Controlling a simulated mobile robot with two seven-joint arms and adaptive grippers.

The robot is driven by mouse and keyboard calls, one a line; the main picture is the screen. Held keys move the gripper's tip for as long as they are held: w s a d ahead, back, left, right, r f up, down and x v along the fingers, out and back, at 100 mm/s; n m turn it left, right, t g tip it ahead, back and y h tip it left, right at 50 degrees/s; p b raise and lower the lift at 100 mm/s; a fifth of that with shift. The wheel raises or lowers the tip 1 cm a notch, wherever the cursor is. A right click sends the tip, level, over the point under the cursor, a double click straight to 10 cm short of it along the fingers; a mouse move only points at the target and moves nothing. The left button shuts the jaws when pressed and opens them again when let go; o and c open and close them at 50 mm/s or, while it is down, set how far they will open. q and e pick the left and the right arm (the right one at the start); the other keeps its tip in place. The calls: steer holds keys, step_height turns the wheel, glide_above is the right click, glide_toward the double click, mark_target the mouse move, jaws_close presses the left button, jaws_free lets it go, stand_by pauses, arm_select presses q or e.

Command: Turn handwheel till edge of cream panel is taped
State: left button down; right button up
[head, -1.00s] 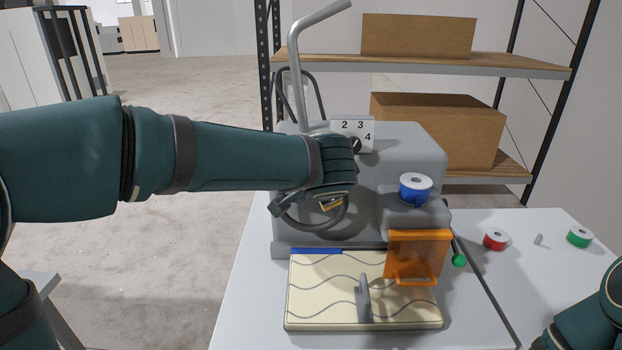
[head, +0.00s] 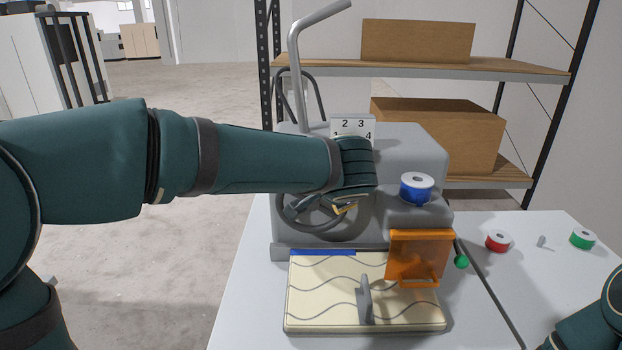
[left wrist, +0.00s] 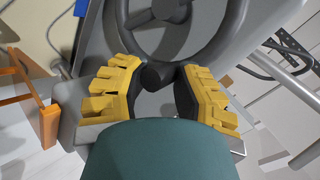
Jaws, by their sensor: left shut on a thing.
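The cream panel (head: 325,285) with wavy grey lines lies flat on the table in front of the grey machine (head: 415,150). A blue tape strip (head: 322,252) covers the left part of its far edge, to about the middle. An orange guard (head: 418,258) hides part of the right end of that edge. The grey handwheel (head: 300,228) is on the machine's front; it also shows in the left wrist view (left wrist: 235,30). My left gripper (head: 345,208) is shut on the wheel's dark knob (left wrist: 157,76), between yellow finger pads (left wrist: 113,88). My right gripper is out of view.
A blue spool (head: 416,188) sits on the machine, beside the guard. A green ball knob (head: 461,262) is right of the guard. A red spool (head: 498,242) and a green spool (head: 582,238) stand on the right table. A grey upright piece (head: 364,298) stands on the panel.

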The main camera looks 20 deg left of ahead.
arm_select(q)
steer(key=shift+w+d+f, duration=0.1)
steer(key=shift+d+f, duration=0.2)
steer(key=shift+f, duration=0.4)
steer(key=shift+w+d+f+b, duration=0.15)
steer(key=shift+d+f+b, duration=0.25)
steer(key=shift+f+b, duration=0.5)
steer(key=shift+r, duration=0.3)
steer(key=shift+f, duration=0.1)
